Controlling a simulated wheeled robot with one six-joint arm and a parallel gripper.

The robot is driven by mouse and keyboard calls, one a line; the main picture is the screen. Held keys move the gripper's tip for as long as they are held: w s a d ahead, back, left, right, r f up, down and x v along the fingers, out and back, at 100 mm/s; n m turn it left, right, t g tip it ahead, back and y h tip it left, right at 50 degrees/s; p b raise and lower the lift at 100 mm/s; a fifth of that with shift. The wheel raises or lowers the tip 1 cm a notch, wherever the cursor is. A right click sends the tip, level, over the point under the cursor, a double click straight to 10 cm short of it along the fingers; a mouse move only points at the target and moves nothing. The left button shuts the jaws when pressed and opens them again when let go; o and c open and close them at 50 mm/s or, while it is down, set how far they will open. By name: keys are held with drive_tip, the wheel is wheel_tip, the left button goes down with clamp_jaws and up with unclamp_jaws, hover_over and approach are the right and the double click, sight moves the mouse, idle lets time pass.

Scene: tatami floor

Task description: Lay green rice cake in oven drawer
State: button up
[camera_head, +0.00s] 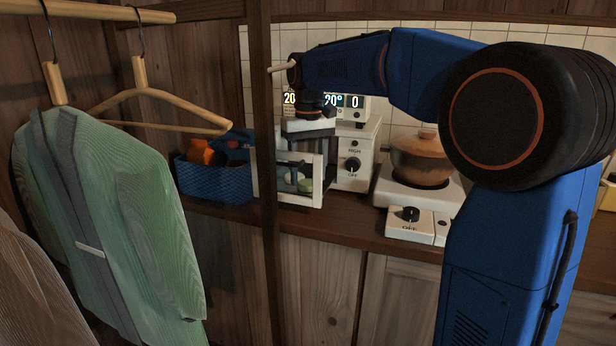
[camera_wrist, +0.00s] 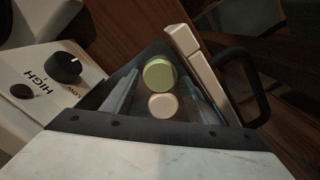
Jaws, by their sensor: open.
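The green rice cake (camera_wrist: 158,73) is a round disc lying in the pulled-out oven drawer (camera_head: 317,181). It also shows behind the drawer's front in the head view (camera_head: 305,185). A pale round cake (camera_wrist: 163,105) lies beside it in the wrist view. My gripper (camera_head: 307,146) is above the drawer, pointing down. In the wrist view my gripper (camera_wrist: 160,80) has its fingers apart, with both discs seen between them. The fingers appear clear of the green rice cake. The drawer's white front and dark handle (camera_wrist: 252,85) are at the right of that view.
The white oven (camera_head: 357,160) with its knob stands right behind the drawer. To its right are a brown pot (camera_head: 420,158) on a white burner and a control box (camera_head: 409,226). A blue basket (camera_head: 215,178) is left. A wooden post (camera_head: 264,150) and hanging green garment (camera_head: 110,215) are nearer.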

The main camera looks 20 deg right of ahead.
wheel_tip(320, 180, up, 11)
idle(0.4)
drive_tip(key=shift+d, duration=0.1)
